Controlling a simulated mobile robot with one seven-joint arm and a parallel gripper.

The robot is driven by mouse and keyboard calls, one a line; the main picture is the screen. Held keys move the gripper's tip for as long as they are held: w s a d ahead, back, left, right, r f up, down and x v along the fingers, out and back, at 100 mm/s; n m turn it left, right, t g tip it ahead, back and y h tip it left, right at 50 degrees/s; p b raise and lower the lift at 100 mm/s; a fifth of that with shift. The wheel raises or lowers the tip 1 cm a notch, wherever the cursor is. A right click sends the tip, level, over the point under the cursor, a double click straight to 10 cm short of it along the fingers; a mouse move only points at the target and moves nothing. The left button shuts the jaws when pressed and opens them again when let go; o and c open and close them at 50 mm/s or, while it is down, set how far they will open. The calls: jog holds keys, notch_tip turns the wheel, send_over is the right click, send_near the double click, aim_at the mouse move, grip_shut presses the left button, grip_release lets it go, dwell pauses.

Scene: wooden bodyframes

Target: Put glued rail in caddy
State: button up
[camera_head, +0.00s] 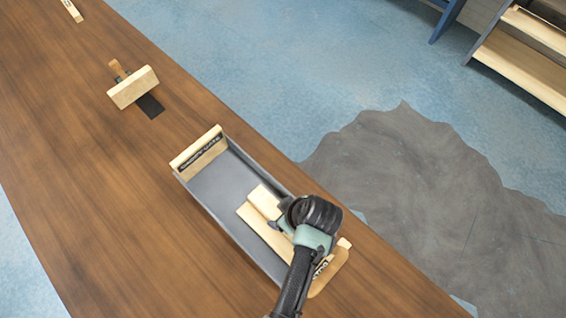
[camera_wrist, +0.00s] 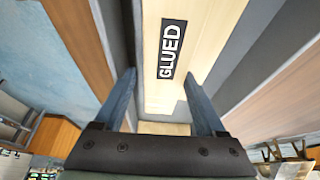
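The caddy (camera_head: 222,182) is a grey tray with pale wooden ends on the brown table, and its far end carries a dark label. Pale wooden pieces (camera_head: 251,219) lie inside its near half, partly hidden by my arm. My gripper (camera_head: 283,222) is over the near part of the caddy, its fingers mostly hidden in the head view. In the wrist view, a pale wooden rail (camera_wrist: 207,25) with a black "GLUED" label lies ahead of my gripper (camera_wrist: 160,75). The two fingers are spread apart, with no clear contact on the rail.
A pale wooden block with an orange-brown handle (camera_head: 133,86) is on the table beyond the caddy, beside a dark strip (camera_head: 150,106). A small wooden piece (camera_head: 72,10) lies at the far end. The table (camera_head: 110,190) left of the caddy is clear. Wooden shelving (camera_head: 525,55) stands at upper right.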

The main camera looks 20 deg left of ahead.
jog(key=shift+r, duration=0.3)
jog(key=v, duration=1.3)
jog(key=w+d+r+m+t+h, duration=0.15)
jog(key=w+r+m+t, duration=0.4)
jog(key=w+r, duration=0.9)
jog(key=w+d+r+m+t, duration=0.15)
jog(key=r+t, duration=0.25)
jog(key=r, duration=0.4)
jog(key=w+r+t, duration=0.3)
jog(key=r+t, duration=0.1)
jog(key=r, duration=0.4)
notch_tip(320, 180, up, 17)
jog(key=s+d+m+t+h, duration=0.1)
jog(key=s+m+t, duration=0.15)
jog(key=t, duration=0.25)
jog(key=s+r+m+t+h, duration=0.1)
jog(key=s+r+m+t, duration=0.1)
jog(key=s+r, duration=0.3)
jog(key=s+d+r+m+t, duration=0.1)
jog(key=s+r+t, duration=0.3)
jog(key=r, duration=0.7)
jog(key=shift+s+r+m+t+h+p, duration=0.25)
jog(key=shift+s+m+t+h+p, duration=0.15)
jog(key=shift+m+t, duration=0.3)
jog(key=shift+d, duration=0.1)
jog(key=shift+c, duration=0.3)
